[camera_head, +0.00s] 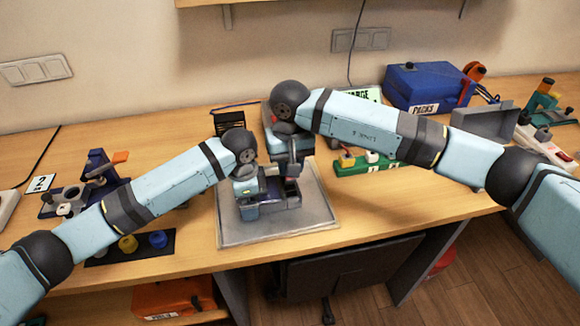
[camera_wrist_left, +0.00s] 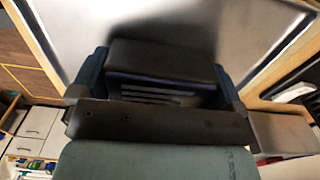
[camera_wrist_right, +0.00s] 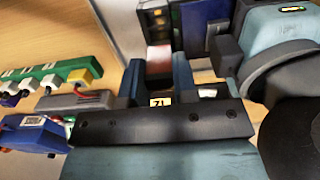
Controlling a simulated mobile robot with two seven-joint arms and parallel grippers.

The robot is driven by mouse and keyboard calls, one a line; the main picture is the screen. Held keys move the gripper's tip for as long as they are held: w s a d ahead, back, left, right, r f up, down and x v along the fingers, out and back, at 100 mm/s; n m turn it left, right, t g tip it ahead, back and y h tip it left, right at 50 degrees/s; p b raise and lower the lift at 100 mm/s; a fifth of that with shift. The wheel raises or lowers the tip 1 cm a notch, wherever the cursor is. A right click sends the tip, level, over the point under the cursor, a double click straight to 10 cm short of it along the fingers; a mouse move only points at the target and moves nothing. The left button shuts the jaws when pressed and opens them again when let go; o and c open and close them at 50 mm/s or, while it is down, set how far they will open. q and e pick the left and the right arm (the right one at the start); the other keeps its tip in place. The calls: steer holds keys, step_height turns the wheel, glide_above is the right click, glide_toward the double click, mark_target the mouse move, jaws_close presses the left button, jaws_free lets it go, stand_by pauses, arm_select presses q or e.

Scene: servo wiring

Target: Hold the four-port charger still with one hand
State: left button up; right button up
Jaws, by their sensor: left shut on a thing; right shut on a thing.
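The dark box that I take for the four-port charger (camera_head: 287,195) sits on a grey mat (camera_head: 235,234) in the middle of the bench. My left gripper (camera_head: 250,200) is shut on its left side. In the left wrist view the dark box (camera_wrist_left: 165,65) with a purple edge and pale slots fills the space between the left fingers (camera_wrist_left: 160,85). My right gripper (camera_head: 290,175) is low over the box's back right part. In the right wrist view the right fingers (camera_wrist_right: 157,75) are shut on a small reddish-brown piece (camera_wrist_right: 159,58); a yellow tag (camera_wrist_right: 162,102) shows below it. The ports are mostly hidden.
A green strip with plugs (camera_head: 360,167) lies right of the mat. A blue box (camera_head: 425,86) and an open grey bin (camera_head: 484,121) stand at the back right. A dark mat with coloured knobs (camera_head: 135,256) is at the front left.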

steer(key=shift+r, duration=1.35)
arm_select(q)
steer(key=o, duration=0.7)
arm_select(e)
jaws_close()
arm_select(q)
steer(key=shift+o, duration=0.2)
step_height(320, 180, up, 12)
steer(key=shift+s, duration=0.15)
arm_select(e)
steer(key=shift+s+f, duration=0.1)
